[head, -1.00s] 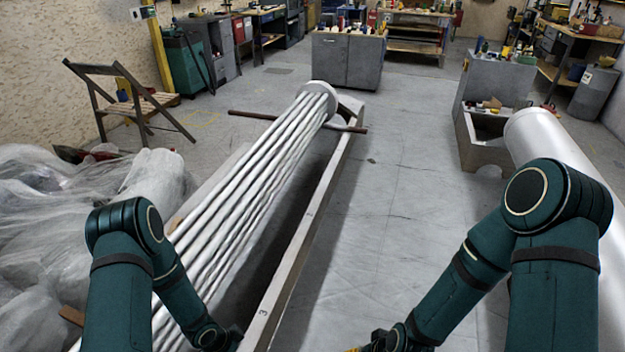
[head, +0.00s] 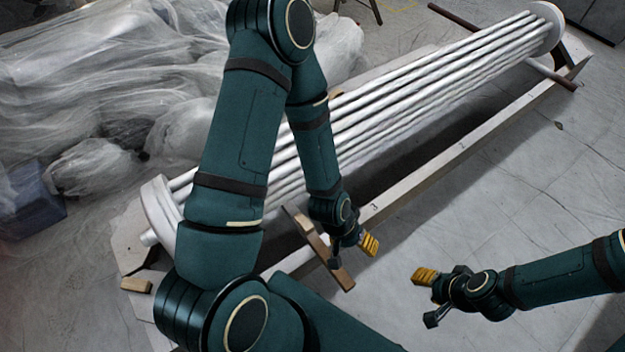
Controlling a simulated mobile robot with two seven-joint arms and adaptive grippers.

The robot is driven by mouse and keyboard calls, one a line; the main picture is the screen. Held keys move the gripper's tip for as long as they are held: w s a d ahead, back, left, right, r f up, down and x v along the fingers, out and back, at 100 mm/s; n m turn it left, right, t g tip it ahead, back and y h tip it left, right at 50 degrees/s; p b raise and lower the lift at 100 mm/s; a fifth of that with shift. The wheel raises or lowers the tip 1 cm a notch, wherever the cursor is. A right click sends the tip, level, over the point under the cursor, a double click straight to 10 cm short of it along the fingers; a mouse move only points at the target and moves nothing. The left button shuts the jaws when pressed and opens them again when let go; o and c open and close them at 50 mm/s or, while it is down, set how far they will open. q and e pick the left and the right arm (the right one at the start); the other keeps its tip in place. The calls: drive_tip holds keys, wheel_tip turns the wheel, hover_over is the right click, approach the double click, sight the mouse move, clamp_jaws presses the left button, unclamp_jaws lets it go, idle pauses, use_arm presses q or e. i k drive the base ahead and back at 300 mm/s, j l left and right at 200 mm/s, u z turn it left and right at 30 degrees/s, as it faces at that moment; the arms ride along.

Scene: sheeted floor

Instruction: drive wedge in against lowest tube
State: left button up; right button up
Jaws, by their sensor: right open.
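A bundle of long pale tubes (head: 420,95) runs diagonally from the lower left to the upper right, with a round end plate at each end. My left arm hides part of the near half, and I cannot single out the lowest tube. A small wooden block (head: 137,285), perhaps the wedge, lies at the near left end, apart from both grippers. My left gripper (head: 352,256) has its fingers apart, over a wooden bar (head: 312,240) by the long beam; contact cannot be told. My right gripper (head: 428,298) is open and empty over the floor to the right.
A long pale beam (head: 455,160) runs alongside the tubes on the right. A dark rod (head: 455,18) crosses under their far end. Crumpled plastic sheeting (head: 100,90) and a blue box (head: 35,200) are at left. The sheeted floor (head: 520,190) at right is clear.

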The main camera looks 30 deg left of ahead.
sight(305, 224)
drive_tip(key=u, duration=1.2)
